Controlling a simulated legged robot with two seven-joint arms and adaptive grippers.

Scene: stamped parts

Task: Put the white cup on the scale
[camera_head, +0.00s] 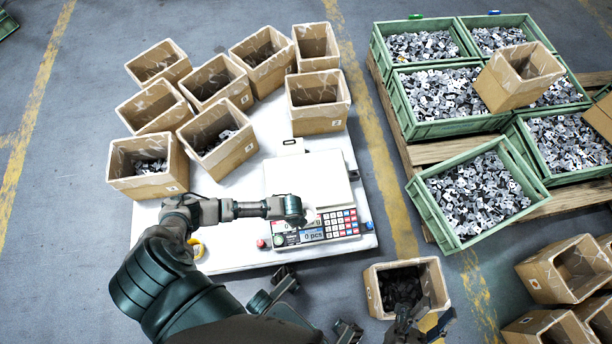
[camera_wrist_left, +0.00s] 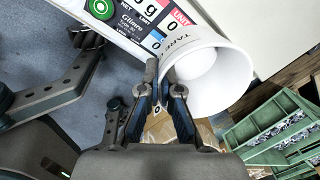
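The scale stands at the front of the white table, with a bare pale weighing plate (camera_head: 318,180) and a keypad panel (camera_head: 340,224). Its display panel also shows in the left wrist view (camera_wrist_left: 135,22). The white cup (camera_wrist_left: 208,80) is tilted in the left wrist view, with its opening in sight. My left gripper (camera_wrist_left: 164,88) appears shut on the cup's rim, one finger on each side of the wall. In the head view the left wrist hangs over the panel and mostly hides the cup (camera_head: 309,215). My right gripper (camera_head: 427,316) is open at the near edge of a cardboard box.
That box (camera_head: 376,294) holds dark parts. Several cardboard boxes (camera_head: 147,182) stand on the white table (camera_head: 228,256) behind and left of the scale. Green crates (camera_head: 445,229) of metal parts stand on a pallet at right. More boxes (camera_head: 540,281) lie at lower right.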

